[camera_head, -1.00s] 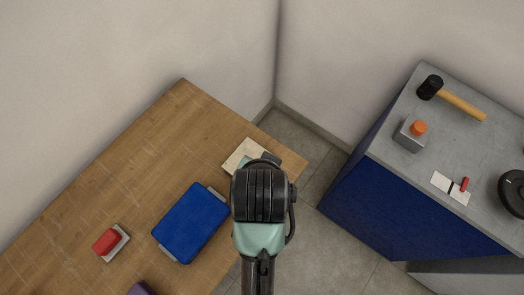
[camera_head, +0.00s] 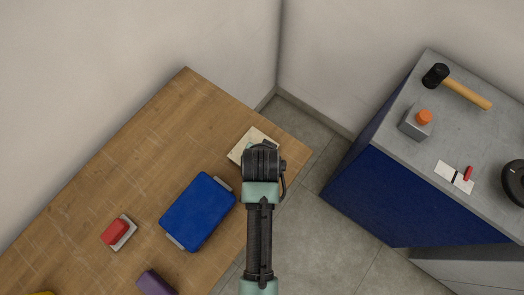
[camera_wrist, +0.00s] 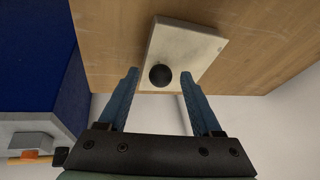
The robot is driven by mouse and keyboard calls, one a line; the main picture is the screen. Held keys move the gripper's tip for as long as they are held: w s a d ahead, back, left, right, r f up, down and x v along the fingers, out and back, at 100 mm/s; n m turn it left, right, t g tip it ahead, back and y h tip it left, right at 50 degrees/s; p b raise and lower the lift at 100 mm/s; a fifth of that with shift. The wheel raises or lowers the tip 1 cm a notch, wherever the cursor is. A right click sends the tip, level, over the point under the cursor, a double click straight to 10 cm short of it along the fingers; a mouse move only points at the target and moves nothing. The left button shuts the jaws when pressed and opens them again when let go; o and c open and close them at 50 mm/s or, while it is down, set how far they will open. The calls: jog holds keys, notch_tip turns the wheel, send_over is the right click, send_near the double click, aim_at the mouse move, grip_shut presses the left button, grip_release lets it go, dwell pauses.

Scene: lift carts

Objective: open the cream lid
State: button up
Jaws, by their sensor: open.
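The cream lid (camera_wrist: 185,50) is a pale flat square panel with a round black knob (camera_wrist: 160,76) near its lower edge in the wrist view. In the head view the cream lid (camera_head: 244,146) lies near the far right corner of the wooden table, partly hidden by my arm. My gripper (camera_wrist: 159,73) is open, and its two blue-grey fingers point at the lid. The knob appears between the fingertips, with a visible gap on both sides. I cannot tell how far the tips are from the knob in depth.
A closed blue box (camera_head: 198,210) lies on the table (camera_head: 160,130) left of my arm. A red-topped block (camera_head: 115,232) and a purple item (camera_head: 155,284) are further left. A blue-sided cart (camera_head: 375,195) stands right, across a floor gap, carrying a hammer (camera_head: 465,92) and other items.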

grip_shut()
dwell(0.4)
dwell(1.1)
